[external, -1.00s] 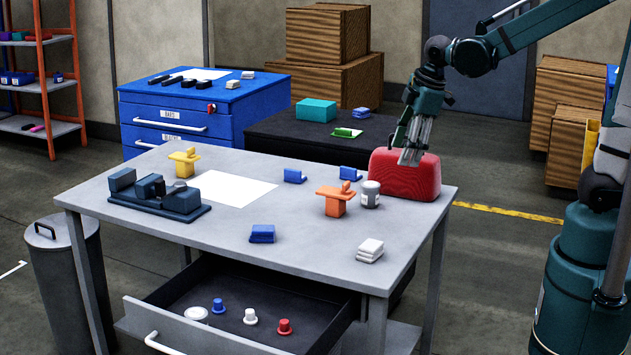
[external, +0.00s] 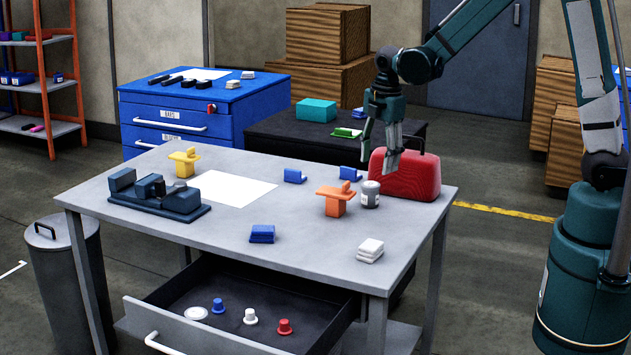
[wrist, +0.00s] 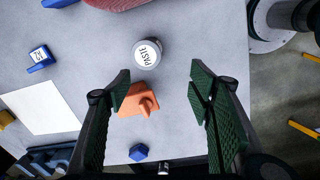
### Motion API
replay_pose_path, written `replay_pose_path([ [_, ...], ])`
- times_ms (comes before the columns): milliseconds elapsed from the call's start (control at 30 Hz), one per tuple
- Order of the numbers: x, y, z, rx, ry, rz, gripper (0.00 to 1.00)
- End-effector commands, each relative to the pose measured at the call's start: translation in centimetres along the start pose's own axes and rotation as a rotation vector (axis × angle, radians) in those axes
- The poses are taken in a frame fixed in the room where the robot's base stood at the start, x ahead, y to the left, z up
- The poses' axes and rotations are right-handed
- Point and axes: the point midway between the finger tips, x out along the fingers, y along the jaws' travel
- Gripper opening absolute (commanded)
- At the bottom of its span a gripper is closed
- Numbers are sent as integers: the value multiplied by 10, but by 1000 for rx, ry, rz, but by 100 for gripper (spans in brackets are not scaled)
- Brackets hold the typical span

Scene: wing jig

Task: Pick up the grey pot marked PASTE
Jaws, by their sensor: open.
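The grey pot marked PASTE (external: 370,194) stands upright on the grey table, beside an orange stand and in front of a red case. In the wrist view the pot (wrist: 147,53) shows its white PASTE label on top, beyond the fingertips and between their lines. My gripper (external: 378,160) is open and empty, pointing down above the table close to the pot. In the wrist view my gripper (wrist: 160,82) has its two green-padded fingers spread wide.
The orange stand (external: 335,201) is just left of the pot. The red case (external: 412,176) is right behind it. The open drawer (external: 270,300) juts out below. The table's middle is clear.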

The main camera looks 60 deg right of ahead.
Motion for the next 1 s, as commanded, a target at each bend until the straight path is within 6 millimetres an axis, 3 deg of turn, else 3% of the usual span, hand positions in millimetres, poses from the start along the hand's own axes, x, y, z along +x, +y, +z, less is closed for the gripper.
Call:
replay_pose_path([
  [233, 25, 20, 7, -117, -8, -52, 53],
  [500, 46, 29, 13, -198, -8, -86, 53],
  [1000, 51, 29, 14, -211, -8, -92, 53],
])
